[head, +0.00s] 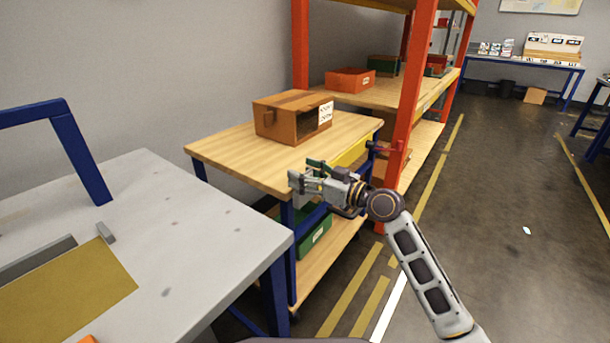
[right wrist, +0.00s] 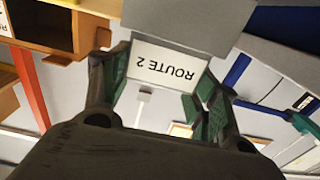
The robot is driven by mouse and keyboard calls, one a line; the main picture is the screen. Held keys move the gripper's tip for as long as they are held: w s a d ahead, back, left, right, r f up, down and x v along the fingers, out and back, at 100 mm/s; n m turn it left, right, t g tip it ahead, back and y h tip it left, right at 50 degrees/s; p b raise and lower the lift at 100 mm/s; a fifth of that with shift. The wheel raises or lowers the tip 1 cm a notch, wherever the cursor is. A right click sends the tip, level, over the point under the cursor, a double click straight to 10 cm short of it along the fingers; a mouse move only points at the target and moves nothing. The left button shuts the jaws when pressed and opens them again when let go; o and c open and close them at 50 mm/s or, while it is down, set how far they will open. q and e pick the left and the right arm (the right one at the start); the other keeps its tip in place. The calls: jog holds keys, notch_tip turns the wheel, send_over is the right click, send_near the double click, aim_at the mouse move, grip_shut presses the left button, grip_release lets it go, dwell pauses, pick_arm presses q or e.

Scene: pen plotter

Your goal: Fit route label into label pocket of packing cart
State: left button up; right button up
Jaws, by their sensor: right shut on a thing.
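The route label (right wrist: 165,65) is a white card reading "ROUTE 2", upside down in the right wrist view. My right gripper (right wrist: 160,75) is shut on it, with green-padded fingers at its two sides. In the head view my right gripper (head: 305,178) is at the near right corner of the packing cart (head: 235,148), which has a wooden top and blue legs. A plain grey surface (right wrist: 190,20) borders the label's far edge in the wrist view; I cannot tell whether they touch. I cannot make out the label pocket for certain. My left gripper is out of view.
A brown box (head: 283,120) stands on the cart top, and a green bin (head: 315,235) on its lower shelf. An orange rack (head: 412,90) stands close behind. A grey table (head: 190,225) is at the left. The floor at the right is open.

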jog(key=shift+f, duration=0.15)
jog(key=o, duration=0.9)
jog(key=shift+c, duration=0.2)
jog(key=shift+r, duration=0.2)
jog(key=p+v, duration=0.1)
jog(key=v, duration=1.1)
dwell(0.3)
